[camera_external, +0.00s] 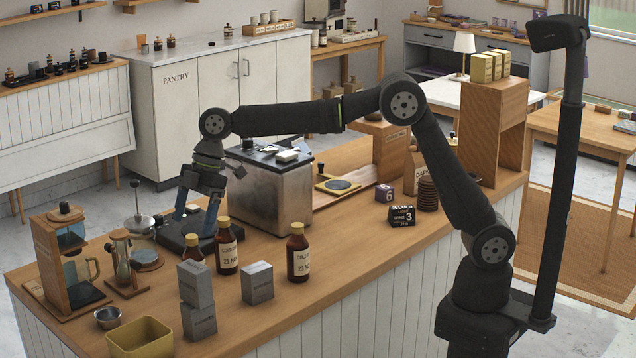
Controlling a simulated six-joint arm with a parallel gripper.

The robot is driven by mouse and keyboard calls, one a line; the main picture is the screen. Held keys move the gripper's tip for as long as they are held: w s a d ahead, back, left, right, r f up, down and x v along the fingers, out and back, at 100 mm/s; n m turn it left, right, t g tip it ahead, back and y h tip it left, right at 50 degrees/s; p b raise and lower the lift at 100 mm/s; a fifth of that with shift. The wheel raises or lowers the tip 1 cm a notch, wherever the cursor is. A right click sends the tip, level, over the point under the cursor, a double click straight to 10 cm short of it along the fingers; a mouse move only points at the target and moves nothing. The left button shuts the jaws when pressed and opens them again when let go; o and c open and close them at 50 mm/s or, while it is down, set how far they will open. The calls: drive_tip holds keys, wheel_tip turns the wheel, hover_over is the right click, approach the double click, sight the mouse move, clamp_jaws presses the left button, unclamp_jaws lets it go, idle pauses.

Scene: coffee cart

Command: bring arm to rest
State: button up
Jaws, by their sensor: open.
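My gripper (197,217) is at the left-middle of the cart, pointing down with its blue fingers apart. It is low over a dark flat device (172,238) that looks like a scale, and I cannot tell whether the fingers touch it. Nothing shows between the fingers. My arm is bent, reaching left from its base at the right, with the forearm level above the steel box. The wooden counter (340,262) lies under the arm.
Brown bottles (298,255) and grey boxes (257,283) stand in front of my gripper. A steel box (271,190) is just right of it. A yellow bin (141,338) is at the front left.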

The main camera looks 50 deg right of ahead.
drive_tip(key=w+a+f+n, duration=0.1)
drive_tip(key=w+a+f, duration=0.6)
drive_tip(key=a+f, duration=0.25)
drive_tip(key=f, duration=0.7)
drive_tip(key=shift+s+a, duration=0.15)
drive_tip(key=shift+s, duration=0.1)
drive_tip(key=shift+c, duration=0.6)
